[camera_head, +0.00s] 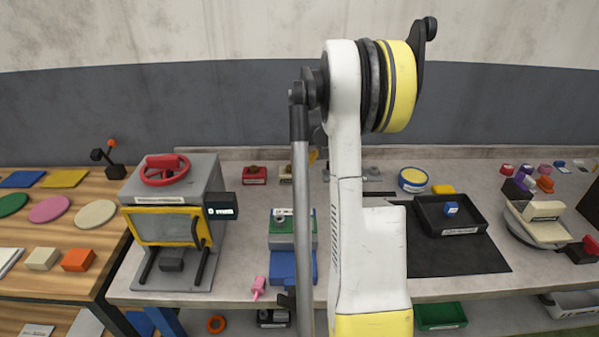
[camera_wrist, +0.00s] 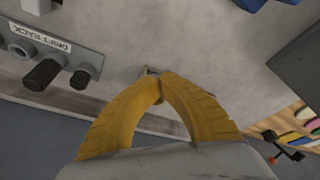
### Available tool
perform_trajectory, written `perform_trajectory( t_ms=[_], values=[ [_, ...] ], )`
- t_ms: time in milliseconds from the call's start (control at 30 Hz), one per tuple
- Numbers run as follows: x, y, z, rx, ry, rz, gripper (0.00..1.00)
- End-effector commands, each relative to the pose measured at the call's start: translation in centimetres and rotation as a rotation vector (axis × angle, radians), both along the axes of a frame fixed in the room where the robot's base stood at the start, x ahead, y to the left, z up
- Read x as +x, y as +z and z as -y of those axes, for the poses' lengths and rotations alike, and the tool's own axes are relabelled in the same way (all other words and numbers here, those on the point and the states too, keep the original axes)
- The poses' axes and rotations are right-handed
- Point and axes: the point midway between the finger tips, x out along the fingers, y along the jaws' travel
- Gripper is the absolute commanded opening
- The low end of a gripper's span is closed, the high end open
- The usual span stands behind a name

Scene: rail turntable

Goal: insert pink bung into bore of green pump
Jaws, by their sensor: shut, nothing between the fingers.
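The pink bung (camera_head: 258,287) lies near the front edge of the grey bench in the head view, left of my arm. A green block (camera_head: 285,242), which appears to be the green pump, stands behind it to the right, above a blue block. A pale round fitting (camera_head: 283,213) sits on its top; I cannot tell whether this is the bore. My gripper (camera_wrist: 160,80) is shut and empty in the wrist view, its yellow fingertips meeting above the bench. A small item behind the tips is mostly hidden. My arm largely hides the gripper in the head view.
A yellow-framed machine with a red handwheel (camera_head: 164,168) stands left of the pump. A black tray (camera_head: 450,232) is right of my arm. The drift rack (camera_wrist: 45,55), with dark pegs, is at left in the wrist view. The bench between pump and machine is fairly clear.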

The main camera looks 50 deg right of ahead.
Motion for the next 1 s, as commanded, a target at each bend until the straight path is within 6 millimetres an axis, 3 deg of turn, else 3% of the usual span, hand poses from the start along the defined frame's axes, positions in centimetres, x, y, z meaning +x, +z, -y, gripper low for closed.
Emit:
perform_trajectory(
  t_ms=[1000],
  values=[
    [1.3,0.0,3.1,0.008,0.080,0.088,0.00]
  ],
)
